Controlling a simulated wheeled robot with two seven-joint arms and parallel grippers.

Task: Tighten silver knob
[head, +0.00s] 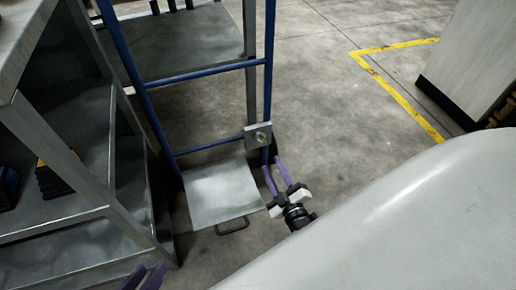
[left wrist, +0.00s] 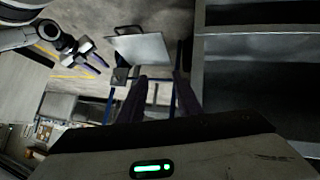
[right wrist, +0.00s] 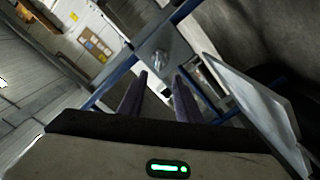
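The silver knob (head: 260,136) sits on a small square grey metal plate (head: 249,143) on the blue frame of a cart. The knob also shows in the right wrist view (right wrist: 159,61), above and ahead of my right fingertips. My right gripper (head: 278,172) is open and empty, with purple fingers pointing toward the plate, just below and right of the knob, apart from it. My left gripper (head: 148,277) shows only its purple fingertips at the bottom edge of the head view. In the left wrist view its fingers (left wrist: 160,82) are apart with nothing between them.
A flat metal panel with a handle (head: 225,193) juts from the cart's lower part. A grey shelf unit (head: 60,225) with bins stands close on the left. Open concrete floor with a yellow line (head: 395,95) lies to the right, before a pale cabinet (head: 470,60).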

